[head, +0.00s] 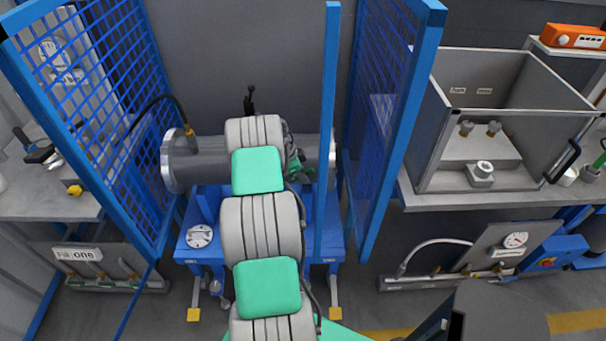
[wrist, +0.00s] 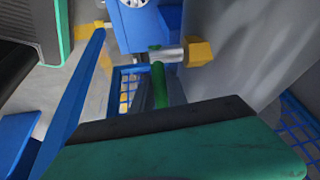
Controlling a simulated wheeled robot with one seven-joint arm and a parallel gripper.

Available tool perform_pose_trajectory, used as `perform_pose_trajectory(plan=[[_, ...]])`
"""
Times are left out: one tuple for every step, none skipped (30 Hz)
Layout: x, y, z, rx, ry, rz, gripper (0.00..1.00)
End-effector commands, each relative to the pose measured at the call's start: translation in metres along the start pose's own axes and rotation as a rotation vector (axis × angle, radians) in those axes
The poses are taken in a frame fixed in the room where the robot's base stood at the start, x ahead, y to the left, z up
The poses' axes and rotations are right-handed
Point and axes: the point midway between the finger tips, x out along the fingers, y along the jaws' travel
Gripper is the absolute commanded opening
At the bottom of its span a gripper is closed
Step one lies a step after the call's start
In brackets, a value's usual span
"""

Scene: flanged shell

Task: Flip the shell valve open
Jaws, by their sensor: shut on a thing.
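The shell (head: 208,160) is a grey flanged cylinder lying across a blue cart (head: 335,238). In the wrist view, the shell's curved grey side (wrist: 235,60) fills the right. The shell valve (wrist: 168,57) has a metal body, a yellow end piece (wrist: 198,52) and a green handle (wrist: 158,82). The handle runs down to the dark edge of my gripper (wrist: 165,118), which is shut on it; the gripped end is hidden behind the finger. In the head view, my arm covers the middle of the shell and hides most of the gripper and valve.
Blue mesh panels stand left (head: 100,95) and right (head: 385,140) of the cart, with a blue post (head: 328,120) close to my arm. A black hose (head: 160,98) joins the shell's left end. An open grey box (head: 437,150) sits on the right bench.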

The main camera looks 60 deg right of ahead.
Motion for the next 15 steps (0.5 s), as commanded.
perform_pose_trajectory(plan=[[-0.0032, -0.0056, -0.0006, 0.000, 0.000, -0.015, 0.00], [-0.0033, -0.0058, -0.0006, -0.001, 0.000, -0.015, 0.00], [-0.0035, -0.0062, -0.0006, -0.001, 0.000, -0.016, 0.00], [-0.0037, -0.0064, -0.0006, -0.001, 0.000, -0.017, 0.00], [-0.0038, -0.0067, -0.0006, -0.001, 0.000, -0.018, 0.00], [-0.0041, -0.0070, -0.0006, -0.001, 0.000, -0.018, 0.00], [-0.0042, -0.0072, -0.0006, -0.001, 0.000, -0.019, 0.00], [-0.0044, -0.0074, -0.0006, -0.001, 0.000, -0.020, 0.00], [-0.0046, -0.0078, -0.0006, -0.001, 0.000, -0.020, 0.00], [-0.0048, -0.0080, -0.0007, -0.001, 0.000, -0.021, 0.00], [-0.0050, -0.0082, -0.0007, -0.001, 0.000, -0.022, 0.00], [-0.0052, -0.0085, -0.0007, -0.001, 0.000, -0.022, 0.00], [-0.0053, -0.0087, -0.0007, -0.001, 0.000, -0.023, 0.00], [-0.0055, -0.0089, -0.0007, -0.001, 0.000, -0.023, 0.00], [-0.0057, -0.0092, -0.0008, -0.001, 0.000, -0.024, 0.00]])
